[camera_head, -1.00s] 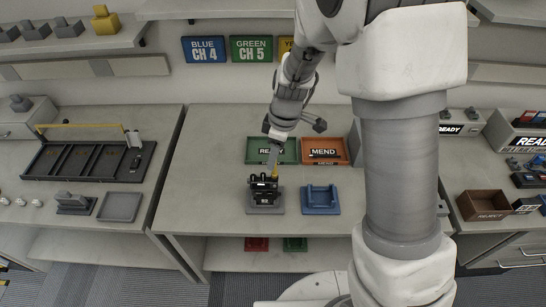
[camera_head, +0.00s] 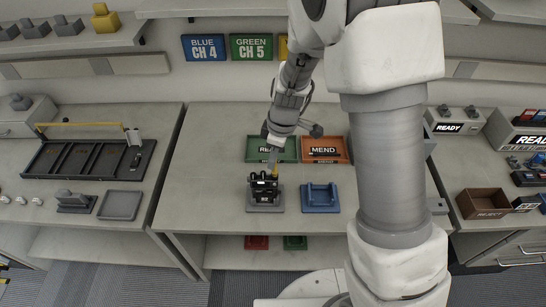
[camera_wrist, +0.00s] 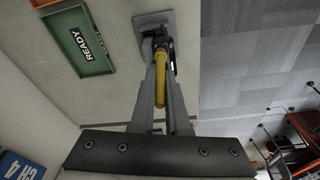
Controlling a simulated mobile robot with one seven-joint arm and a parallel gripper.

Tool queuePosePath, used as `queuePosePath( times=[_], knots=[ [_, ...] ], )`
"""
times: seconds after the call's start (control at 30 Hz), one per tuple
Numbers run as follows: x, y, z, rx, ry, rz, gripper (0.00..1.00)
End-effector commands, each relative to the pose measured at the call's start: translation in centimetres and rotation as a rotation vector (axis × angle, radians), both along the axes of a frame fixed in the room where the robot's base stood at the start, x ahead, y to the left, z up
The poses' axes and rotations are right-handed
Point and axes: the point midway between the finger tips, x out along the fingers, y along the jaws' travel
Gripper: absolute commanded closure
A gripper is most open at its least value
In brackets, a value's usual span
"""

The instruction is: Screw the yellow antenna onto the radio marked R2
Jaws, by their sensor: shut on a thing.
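The yellow antenna (camera_wrist: 160,85) shows between the two fingers of my gripper (camera_wrist: 162,72) in the wrist view, and the fingers are shut on it. In the head view the antenna (camera_head: 275,171) is a short yellow piece just above the radio. The black radio (camera_head: 263,188) stands upright in a grey cradle (camera_head: 265,208) on the middle bench. My gripper (camera_head: 273,163) is above the radio's right side. The antenna's lower end meets or nearly meets the radio's top; I cannot tell whether it is seated. The R2 marking is too small to read.
A blue cradle (camera_head: 320,198) stands empty right of the radio. Behind are a green READY tray (camera_head: 285,143) and an orange MEND tray (camera_head: 336,143). The bench's left part is clear. A brown REJECT box (camera_head: 484,203) is on the right bench.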

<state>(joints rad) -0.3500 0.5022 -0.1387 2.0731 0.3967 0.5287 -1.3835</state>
Motion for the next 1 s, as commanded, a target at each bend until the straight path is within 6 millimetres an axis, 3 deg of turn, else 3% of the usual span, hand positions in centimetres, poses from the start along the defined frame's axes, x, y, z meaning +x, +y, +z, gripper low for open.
queuePosePath(
  times=[0.2, 0.6, 1.0],
  knots=[
    [0.01, 0.0, 0.04, 0.0, -0.001, -0.036, 1.0],
    [0.15, -0.06, 0.1, 0.0, 0.0, -0.388, 1.0],
    [0.21, -0.09, 0.16, -0.001, -0.002, -0.438, 1.0]
  ],
)
